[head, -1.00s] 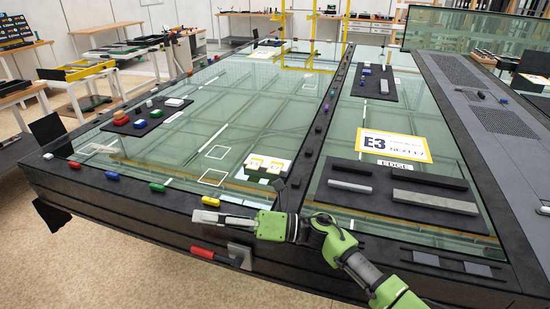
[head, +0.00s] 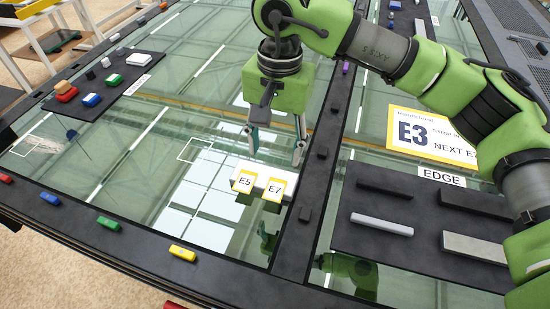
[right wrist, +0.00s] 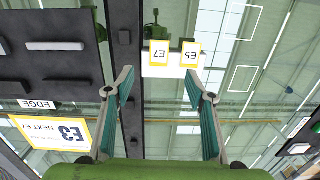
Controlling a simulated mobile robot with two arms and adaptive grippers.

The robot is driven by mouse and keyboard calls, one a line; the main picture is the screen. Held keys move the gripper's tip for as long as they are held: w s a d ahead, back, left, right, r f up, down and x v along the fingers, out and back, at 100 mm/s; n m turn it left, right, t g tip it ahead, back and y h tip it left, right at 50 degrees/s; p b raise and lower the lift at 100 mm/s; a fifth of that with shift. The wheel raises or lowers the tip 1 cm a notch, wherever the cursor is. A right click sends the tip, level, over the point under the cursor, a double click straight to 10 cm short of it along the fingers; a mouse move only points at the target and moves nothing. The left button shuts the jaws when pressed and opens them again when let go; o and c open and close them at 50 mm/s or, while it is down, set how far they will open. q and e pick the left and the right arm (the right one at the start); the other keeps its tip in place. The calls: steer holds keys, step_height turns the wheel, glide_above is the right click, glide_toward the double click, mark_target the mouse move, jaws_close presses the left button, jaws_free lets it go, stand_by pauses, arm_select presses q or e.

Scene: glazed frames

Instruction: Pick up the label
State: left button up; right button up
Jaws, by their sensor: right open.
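Two small labels with yellow borders, E5 (head: 244,181) and E7 (head: 275,189), sit at the front of a white block (head: 264,169) on the glass. In the right wrist view, E7 (right wrist: 158,53) and E5 (right wrist: 190,54) appear upside down beyond the fingertips, with the white block (right wrist: 172,72) just nearer. My right gripper (head: 275,152) points down, open and empty, above and behind the block. Its spread fingers also show in the right wrist view (right wrist: 158,78). It appears apart from the labels. My left gripper is not in view.
A large E3 sign (head: 420,137) lies to the right, above an EDGE plate (head: 442,177) and a dark pad (head: 365,240) with grey bars. Red, blue, green and yellow (head: 182,253) pieces line the front edge. A dark tray (head: 95,95) with small blocks is at left.

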step_height(320, 180, down, 2)
steer(key=p, duration=0.3)
glide_above(275, 188)
steer(key=f, duration=0.5)
steer(key=shift+s+d+f, duration=0.2)
steer(key=shift+s+d, duration=0.15)
steer(key=shift+d, duration=0.05)
steer(key=shift+w+f, duration=0.1)
steer(key=shift+f, duration=0.15)
steer(key=f+p, duration=0.2)
steer(key=f, duration=0.1)
steer(key=f+p, duration=0.1)
steer(key=shift+w+a+f, duration=0.15)
steer(key=shift+a, duration=0.2)
steer(key=shift+f, duration=0.45)
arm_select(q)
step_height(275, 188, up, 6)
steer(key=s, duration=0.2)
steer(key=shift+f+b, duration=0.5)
arm_select(e)
steer(key=shift+f, duration=0.2)
steer(key=shift+c, duration=0.4)
